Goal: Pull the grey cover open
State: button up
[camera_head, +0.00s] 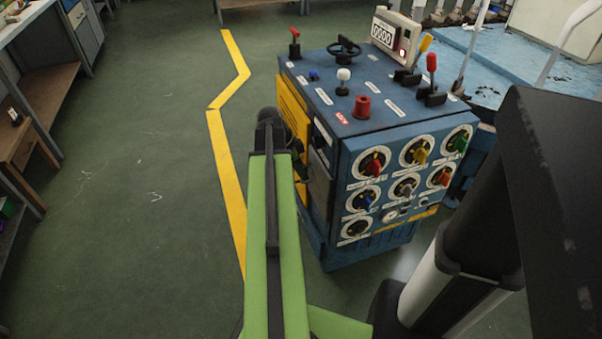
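The blue control cabinet (348,112) stands right of the middle. On its left side, below and beside a yellow panel (291,103), is a dark grey panel (319,181) that looks like the grey cover. It is seen at a steep angle, and I cannot tell whether it is shut or slightly open. My green arm reaches forward to that side. My gripper (299,163) is dark and close to the grey panel, partly hidden behind the arm's end. I cannot tell whether it touches the panel or how its fingers stand.
The cabinet's front has several round dials with coloured knobs; its top carries levers, a red button (362,107), a handwheel (344,49) and a counter box (397,34). A yellow floor line (226,180) runs left of my arm. The green floor (130,180) there is clear. Benches stand far left.

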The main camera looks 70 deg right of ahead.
grip_shut()
jog(key=shift+s+a, duration=0.1)
dwell(0.9)
